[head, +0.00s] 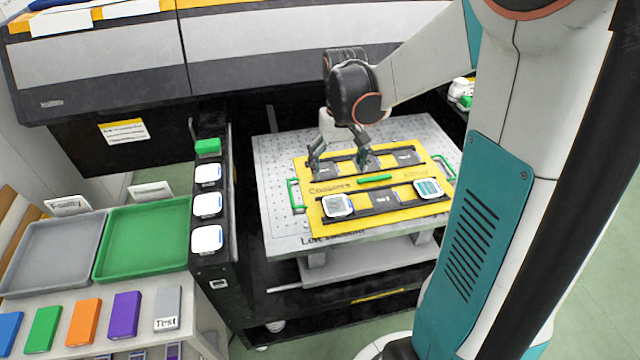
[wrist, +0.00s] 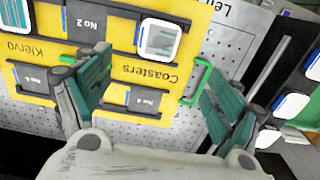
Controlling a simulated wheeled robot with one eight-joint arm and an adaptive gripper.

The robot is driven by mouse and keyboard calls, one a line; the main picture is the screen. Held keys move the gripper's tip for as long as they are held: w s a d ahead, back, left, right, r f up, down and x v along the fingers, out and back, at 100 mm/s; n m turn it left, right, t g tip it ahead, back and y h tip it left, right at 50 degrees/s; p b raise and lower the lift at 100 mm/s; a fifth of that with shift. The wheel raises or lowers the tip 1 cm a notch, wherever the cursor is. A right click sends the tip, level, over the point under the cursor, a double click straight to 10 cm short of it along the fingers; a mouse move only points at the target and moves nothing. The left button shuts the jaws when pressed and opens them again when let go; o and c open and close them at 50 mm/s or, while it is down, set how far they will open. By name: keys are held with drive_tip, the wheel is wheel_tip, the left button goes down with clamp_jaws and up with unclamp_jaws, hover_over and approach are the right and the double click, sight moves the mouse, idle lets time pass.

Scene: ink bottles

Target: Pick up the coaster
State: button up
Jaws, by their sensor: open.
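Two square coasters sit on the yellow board (head: 318,172). One is a white-rimmed coaster (head: 338,205) with a pale pattern at the board's front left; it shows in the wrist view at the top middle (wrist: 160,40). The other is a teal-striped coaster (head: 428,188) at the front right, partly cut off at the top left of the wrist view (wrist: 14,14). My gripper (head: 340,163) is open and empty above the back left of the board. In the wrist view its fingers (wrist: 152,65) are wide apart, with the white-rimmed coaster beyond them, not touched.
The board has dark numbered slots and green handles (head: 296,195), and lies on a grey perforated table (head: 278,235). A black rack (head: 228,200) with several white square-topped items stands left. Farther left are a green tray (head: 145,240) and a grey tray (head: 50,255).

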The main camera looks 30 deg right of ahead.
drive_tip(key=b, duration=0.3)
hover_over(337, 205)
wheel_tip(337, 205, down, 8)
drive_tip(key=shift+a+f, duration=0.1)
drive_tip(key=shift+f, duration=0.1)
drive_tip(key=shift+w+f+b, duration=0.1)
drive_tip(key=shift+f+b, duration=1)
drive_tip(key=shift+f, duration=1.5)
drive_tip(key=c, duration=1.2)
